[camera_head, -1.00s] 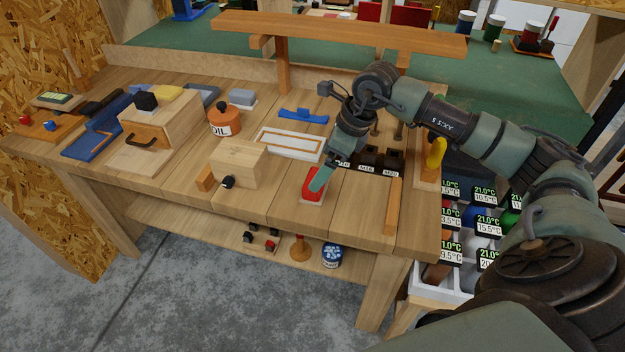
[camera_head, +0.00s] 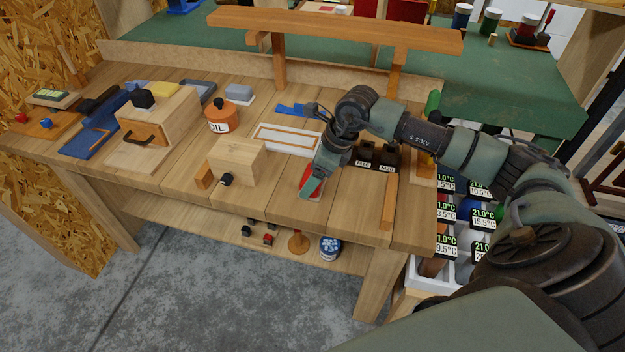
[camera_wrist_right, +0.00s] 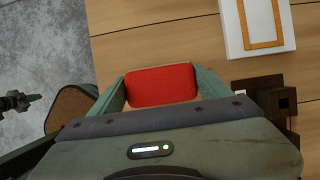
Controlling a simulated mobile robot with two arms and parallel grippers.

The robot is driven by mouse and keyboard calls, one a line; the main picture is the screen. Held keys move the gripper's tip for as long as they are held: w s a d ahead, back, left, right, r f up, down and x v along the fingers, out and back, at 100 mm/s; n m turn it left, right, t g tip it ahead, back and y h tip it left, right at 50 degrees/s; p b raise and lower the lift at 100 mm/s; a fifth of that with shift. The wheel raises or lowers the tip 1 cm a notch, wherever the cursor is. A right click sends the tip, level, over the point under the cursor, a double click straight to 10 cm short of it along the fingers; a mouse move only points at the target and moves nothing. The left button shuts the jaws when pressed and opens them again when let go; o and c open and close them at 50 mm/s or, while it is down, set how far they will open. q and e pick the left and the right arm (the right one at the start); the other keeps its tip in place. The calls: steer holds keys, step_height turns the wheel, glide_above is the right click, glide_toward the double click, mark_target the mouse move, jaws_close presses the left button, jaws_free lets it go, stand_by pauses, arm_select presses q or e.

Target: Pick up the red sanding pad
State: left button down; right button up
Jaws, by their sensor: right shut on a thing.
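The red sanding pad (camera_head: 307,178) is at the front part of the bench, mostly hidden behind my right gripper (camera_head: 311,187) in the head view. In the right wrist view, the red pad (camera_wrist_right: 160,85) sits between the two green fingers of my right gripper (camera_wrist_right: 161,88), one finger against each end. The gripper is shut on it. I cannot tell whether the pad is clear of the planks. A small dark and green part at the left edge of the wrist view looks like my left gripper (camera_wrist_right: 20,102); its jaws are too small to read.
A wooden block with a black knob (camera_head: 236,162) stands left of the pad. A white framed tray (camera_head: 288,140) lies behind it. Dark sockets (camera_head: 376,157) are behind to the right, and a wooden strip (camera_head: 387,203) lies right. An orange oil can (camera_head: 221,118) stands further left.

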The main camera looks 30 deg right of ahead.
steer(key=shift+r, duration=0.6)
step_height(320, 180, up, 19)
steer(key=b, duration=0.2)
steer(key=shift+f, duration=0.1)
